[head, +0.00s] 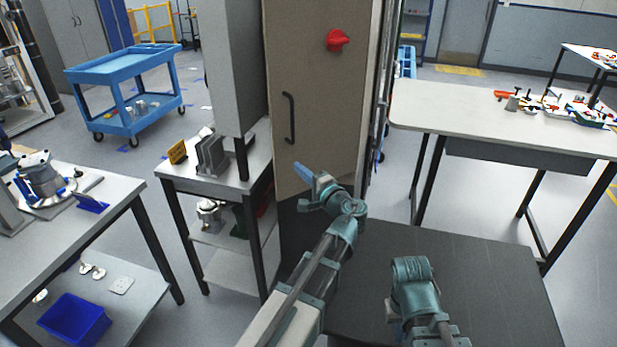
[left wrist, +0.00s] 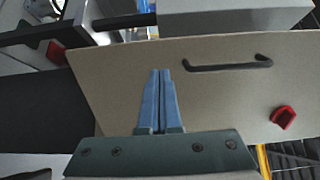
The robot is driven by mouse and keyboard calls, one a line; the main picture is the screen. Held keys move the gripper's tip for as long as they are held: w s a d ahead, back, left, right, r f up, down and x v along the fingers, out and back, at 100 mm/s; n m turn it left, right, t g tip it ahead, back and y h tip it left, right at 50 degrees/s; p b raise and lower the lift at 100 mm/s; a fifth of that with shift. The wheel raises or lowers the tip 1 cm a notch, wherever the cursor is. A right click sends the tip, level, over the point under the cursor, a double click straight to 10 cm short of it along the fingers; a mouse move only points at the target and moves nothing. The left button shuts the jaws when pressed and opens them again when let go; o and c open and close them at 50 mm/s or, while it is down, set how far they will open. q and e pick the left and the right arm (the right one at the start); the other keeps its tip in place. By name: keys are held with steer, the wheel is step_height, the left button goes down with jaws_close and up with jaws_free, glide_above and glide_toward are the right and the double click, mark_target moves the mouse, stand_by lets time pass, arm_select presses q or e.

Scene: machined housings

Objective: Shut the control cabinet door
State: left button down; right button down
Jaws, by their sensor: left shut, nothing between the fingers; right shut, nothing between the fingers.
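The control cabinet door (head: 325,100) is a tall tan panel with a black bar handle (head: 289,118) and a red knob (head: 338,40). It stands beside the grey cabinet body (head: 232,65); I cannot tell how far it is open. My left gripper (head: 303,172) has its blue fingers shut and empty, at the door's lower part, below the handle. In the left wrist view the fingers (left wrist: 160,72) lie over the door panel (left wrist: 120,85), beside the handle (left wrist: 228,65); contact is unclear. My right arm shows at the lower right, but its fingers do not show.
A small metal table (head: 170,168) with parts stands left of the door. A workbench (head: 115,200) is at the left and a blue cart (head: 125,65) behind it. A white table (head: 450,110) with tools stands at the right. Floor between the tables is clear.

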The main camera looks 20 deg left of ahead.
mark_target(282, 154)
arm_select(q)
steer(key=x, duration=0.7)
steer(key=shift+w+a, duration=0.1)
steer(key=shift+a, duration=0.05)
steer(key=shift+w+a, duration=0.1)
steer(key=shift+a, duration=0.15)
steer(key=w+a+m+t+h, duration=0.2)
steer(key=w+a, duration=0.5)
steer(key=w, duration=0.4)
steer(key=w+a+m+t+h, duration=0.2)
steer(key=w+a, duration=0.5)
steer(key=w, duration=0.4)
steer(key=shift+r+t+h, duration=0.15)
steer(key=shift+t+h, duration=0.15)
steer(key=shift+h, duration=0.3)
steer(key=shift+a, duration=0.1)
steer(key=shift+r, duration=0.1)
